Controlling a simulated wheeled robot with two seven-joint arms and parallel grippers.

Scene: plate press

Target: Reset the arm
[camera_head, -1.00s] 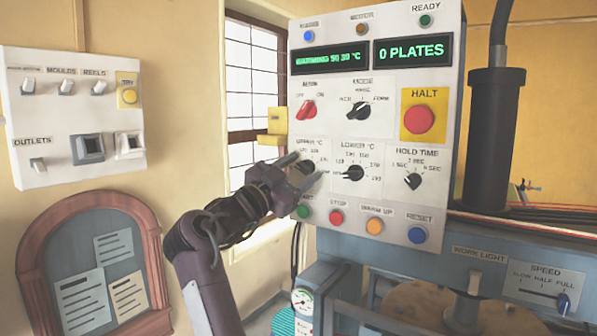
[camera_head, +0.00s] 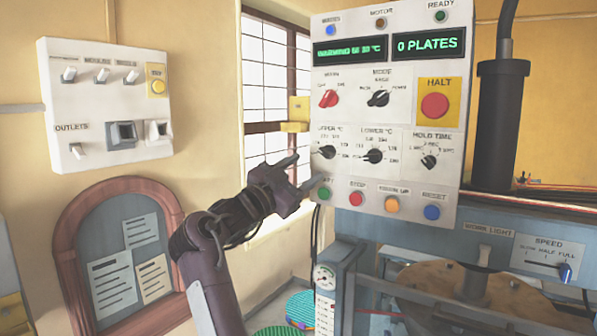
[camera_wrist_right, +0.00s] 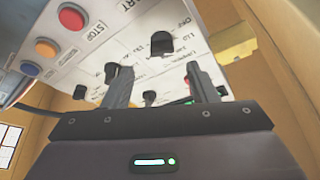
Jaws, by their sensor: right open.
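My right gripper (camera_head: 307,171) is open and empty, in front of the left edge of the white control panel (camera_head: 345,222). Its fingers point at the panel, just left of and below the black UPPER °C knob (camera_head: 327,152). The fingers are apart from that knob. In the right wrist view my spread fingers (camera_wrist_right: 160,80) have nothing between them, and a black knob (camera_wrist_right: 162,42) shows beyond the tips. My left gripper is not in view.
The panel also has the LOWER °C knob (camera_head: 374,156), red HALT button (camera_head: 435,105) and a bottom row with the red STOP button (camera_head: 356,199). A switch box (camera_head: 100,140) and notice board (camera_head: 75,225) are on the left wall. A yellow box (camera_head: 295,127) is near the window.

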